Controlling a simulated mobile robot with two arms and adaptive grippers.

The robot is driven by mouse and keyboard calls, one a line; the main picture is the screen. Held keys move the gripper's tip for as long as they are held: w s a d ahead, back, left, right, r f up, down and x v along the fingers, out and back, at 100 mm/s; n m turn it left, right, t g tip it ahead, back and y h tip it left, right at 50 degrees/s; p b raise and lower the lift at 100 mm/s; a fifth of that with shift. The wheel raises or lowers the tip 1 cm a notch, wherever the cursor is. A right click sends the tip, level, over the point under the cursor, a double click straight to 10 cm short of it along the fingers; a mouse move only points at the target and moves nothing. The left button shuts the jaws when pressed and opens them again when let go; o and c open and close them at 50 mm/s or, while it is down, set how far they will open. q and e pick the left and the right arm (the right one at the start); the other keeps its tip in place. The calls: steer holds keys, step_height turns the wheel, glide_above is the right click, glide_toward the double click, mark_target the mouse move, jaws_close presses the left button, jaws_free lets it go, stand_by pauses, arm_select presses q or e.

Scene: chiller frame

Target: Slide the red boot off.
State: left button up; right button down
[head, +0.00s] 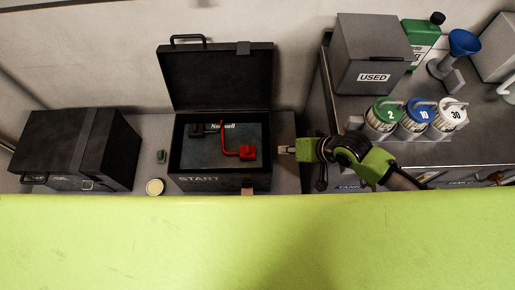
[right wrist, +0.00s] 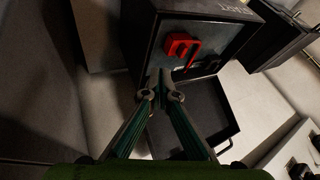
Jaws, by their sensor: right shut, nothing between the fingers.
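The red boot (head: 248,153) sits at the right front inside an open black case (head: 222,183) marked START, and a red cable runs from it. In the right wrist view the red boot (right wrist: 181,45) shows beyond my fingertips, apart from them. My right gripper (head: 282,150) is just right of the case's right wall, pointing left at the boot. In the right wrist view its fingers (right wrist: 161,88) meet at the tips, shut and empty. My left gripper is not in view.
The case's lid (head: 217,80) stands open behind. A black terminal piece (head: 196,130) is at the left inside. A closed black case (head: 75,150), a small green item (head: 161,156) and a round tin (head: 155,187) lie left.

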glide_toward(251, 150)
step_height(251, 150, down, 5)
steer(key=w+d, duration=0.1)
steer(key=w, duration=0.1)
steer(key=shift+w+a+r, duration=0.15)
steer(key=shift+a, duration=1.7)
steer(key=a+p, duration=0.1)
steer(key=a, duration=0.6)
steer(key=shift+a, duration=0.1)
